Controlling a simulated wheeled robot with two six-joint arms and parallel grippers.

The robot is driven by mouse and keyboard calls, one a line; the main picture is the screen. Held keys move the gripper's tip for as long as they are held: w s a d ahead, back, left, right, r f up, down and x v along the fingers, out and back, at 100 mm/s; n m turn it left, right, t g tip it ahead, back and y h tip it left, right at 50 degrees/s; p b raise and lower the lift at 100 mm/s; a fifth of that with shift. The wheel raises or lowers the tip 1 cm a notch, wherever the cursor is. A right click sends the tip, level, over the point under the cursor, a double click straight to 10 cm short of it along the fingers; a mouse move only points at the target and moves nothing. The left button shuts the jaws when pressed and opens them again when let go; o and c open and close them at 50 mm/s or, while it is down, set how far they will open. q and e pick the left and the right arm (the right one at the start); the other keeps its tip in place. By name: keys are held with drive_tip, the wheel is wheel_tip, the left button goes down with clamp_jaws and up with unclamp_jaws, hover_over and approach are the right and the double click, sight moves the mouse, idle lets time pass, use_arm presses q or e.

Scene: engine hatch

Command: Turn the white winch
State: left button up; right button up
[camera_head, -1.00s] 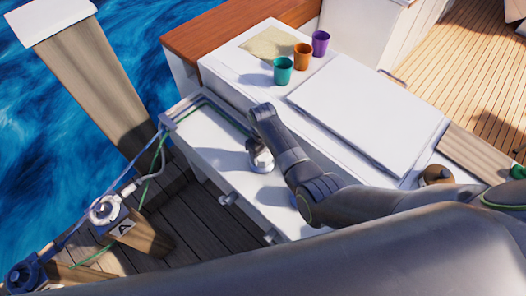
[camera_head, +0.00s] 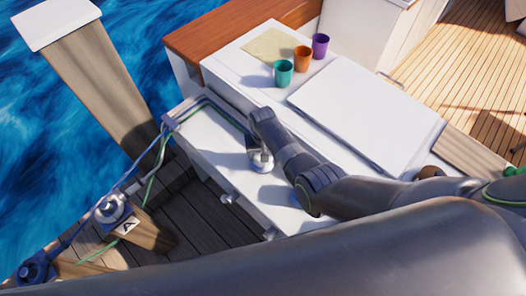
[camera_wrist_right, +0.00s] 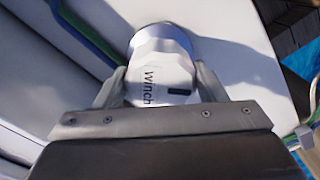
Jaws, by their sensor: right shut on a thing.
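The white winch (camera_head: 262,158) stands on the white ledge, partly hidden by my right arm in the head view. In the right wrist view the winch (camera_wrist_right: 161,60) is a faceted white drum on a metallic base, with the word "winch" and a dark slot on it. My right gripper (camera_wrist_right: 160,88) is shut on the winch, one finger on each side of it. In the head view the right gripper's fingers are mostly hidden at the winch. My left gripper is not in view.
A green rope (camera_head: 205,101) runs along the ledge towards the winch. Teal (camera_head: 283,72), orange (camera_head: 302,58) and purple (camera_head: 321,45) cups stand with a beige cloth (camera_head: 272,43) beside a closed white hatch (camera_head: 365,118).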

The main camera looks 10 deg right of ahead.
drive_tip(key=shift+m, duration=0.5)
drive_tip(key=o, duration=1)
drive_tip(key=shift+r, duration=0.15)
drive_tip(key=shift+r, duration=0.25)
wheel_tip(320, 180, up, 17)
drive_tip(key=p, duration=0.1)
drive_tip(key=shift+f+p, duration=0.2)
drive_tip(key=shift+p, duration=0.15)
